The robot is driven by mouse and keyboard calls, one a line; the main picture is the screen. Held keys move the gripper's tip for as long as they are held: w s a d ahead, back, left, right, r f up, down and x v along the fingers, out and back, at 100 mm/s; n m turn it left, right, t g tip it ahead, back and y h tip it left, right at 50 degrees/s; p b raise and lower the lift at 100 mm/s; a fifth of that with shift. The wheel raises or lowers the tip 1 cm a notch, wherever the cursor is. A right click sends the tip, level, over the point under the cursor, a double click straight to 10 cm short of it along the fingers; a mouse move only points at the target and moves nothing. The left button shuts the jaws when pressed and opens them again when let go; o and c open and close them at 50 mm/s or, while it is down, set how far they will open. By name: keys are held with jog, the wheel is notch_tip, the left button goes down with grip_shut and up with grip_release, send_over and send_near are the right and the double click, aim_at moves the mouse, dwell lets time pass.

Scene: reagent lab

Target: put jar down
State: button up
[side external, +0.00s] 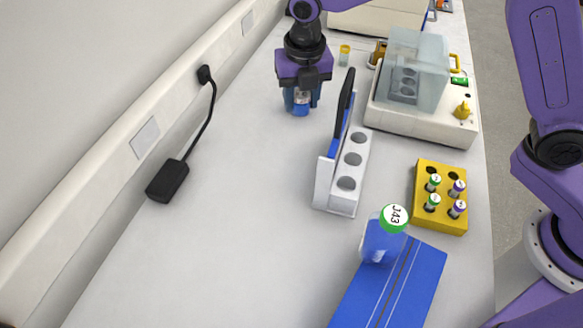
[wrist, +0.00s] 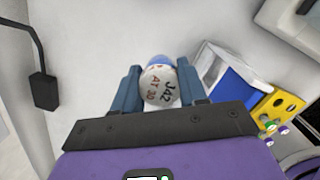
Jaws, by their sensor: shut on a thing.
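My gripper (side external: 300,98) is at the upper middle of the side external view, pointing down and shut on a jar (side external: 300,108). The jar is blue at its lower part and upright; my fingers cover its sides. In the wrist view my gripper (wrist: 159,92) has one finger on each side of the jar's white lid (wrist: 160,86), which reads "J42" with more writing beside it. The jar's base is close to the white bench (side external: 215,205); I cannot tell whether it touches.
A white rack (side external: 323,187) with round holes and a black-topped upright part stands to the right. A blue mat (side external: 395,295) bears a green-lidded jar J43 (side external: 380,240). Beyond are a yellow tube block (side external: 427,215) and a machine (side external: 425,120). A black adapter (side external: 167,182) lies left.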

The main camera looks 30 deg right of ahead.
aim_at(289, 172)
jog(key=s+a+n, duration=0.4)
jog(key=s+a, duration=0.1)
jog(key=s, duration=0.1)
jog(key=shift+y, duration=0.3)
jog(key=f, duration=1)
jog(key=shift+s+a, duration=0.2)
jog(key=shift+a, duration=0.1)
jog(key=shift+f, duration=0.1)
jog(key=o, duration=1)
jog(key=shift+o, duration=0.2)
notch_tip(289, 172, up, 12)
jog(key=s, duration=0.1)
jog(key=shift+s, duration=0.2)
jog(key=shift+d, duration=0.1)
